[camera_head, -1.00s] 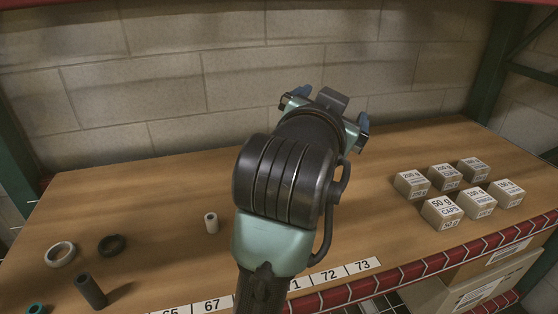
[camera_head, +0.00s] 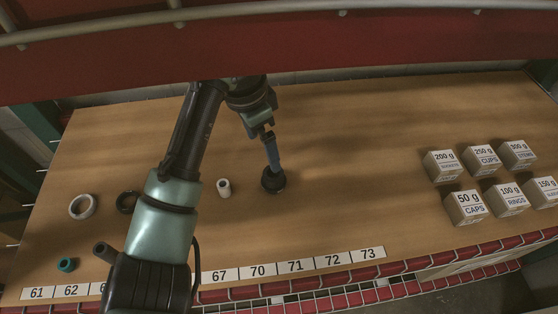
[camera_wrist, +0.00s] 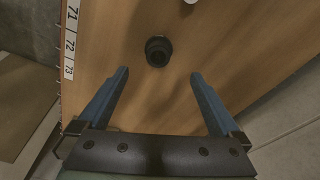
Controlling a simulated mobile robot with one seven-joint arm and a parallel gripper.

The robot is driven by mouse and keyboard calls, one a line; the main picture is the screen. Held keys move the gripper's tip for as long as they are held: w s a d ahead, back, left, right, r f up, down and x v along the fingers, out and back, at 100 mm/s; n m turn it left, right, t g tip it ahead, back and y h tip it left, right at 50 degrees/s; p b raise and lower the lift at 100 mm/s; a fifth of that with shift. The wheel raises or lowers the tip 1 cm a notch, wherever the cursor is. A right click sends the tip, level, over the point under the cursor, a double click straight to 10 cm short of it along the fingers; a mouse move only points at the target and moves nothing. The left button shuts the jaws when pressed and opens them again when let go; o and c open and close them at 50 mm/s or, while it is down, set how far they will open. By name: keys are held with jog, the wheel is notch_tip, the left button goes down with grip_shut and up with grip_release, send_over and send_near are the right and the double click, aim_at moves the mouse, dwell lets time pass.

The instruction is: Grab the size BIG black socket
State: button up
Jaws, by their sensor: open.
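A short, round black socket (camera_head: 273,183) stands on the wooden shelf right of the middle of my reach. In the wrist view the black socket (camera_wrist: 158,51) shows a dark round opening, beyond my fingertips and roughly centred between them. My gripper (camera_wrist: 159,73) is open, its two blue fingers apart with nothing between them. In the head view my gripper (camera_head: 272,166) points down, its fingers overlapping the back of the socket; I cannot tell the exact height gap. No size marking is readable on the socket.
A small white cylinder (camera_head: 224,188) stands just left of the socket. Further left are a white ring (camera_head: 82,207), a black ring (camera_head: 124,203), a teal ring (camera_head: 66,265) and a dark tube (camera_head: 104,251). Labelled boxes (camera_head: 466,207) sit at right. Numbered labels (camera_head: 296,267) line the front edge.

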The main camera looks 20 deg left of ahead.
jog(key=b, duration=0.1)
send_over(274, 176)
jog(key=s, duration=0.2)
jog(key=f, duration=0.6)
jog(key=shift+a+f, duration=0.35)
jog(key=f, duration=0.1)
jog(key=f+b, duration=0.1)
jog(key=f, duration=0.1)
jog(key=w+d+f, duration=0.1)
jog(key=f, duration=0.1)
jog(key=shift+f+b, duration=0.25)
jog(key=shift+b, duration=0.1)
jog(key=c, duration=1.4)
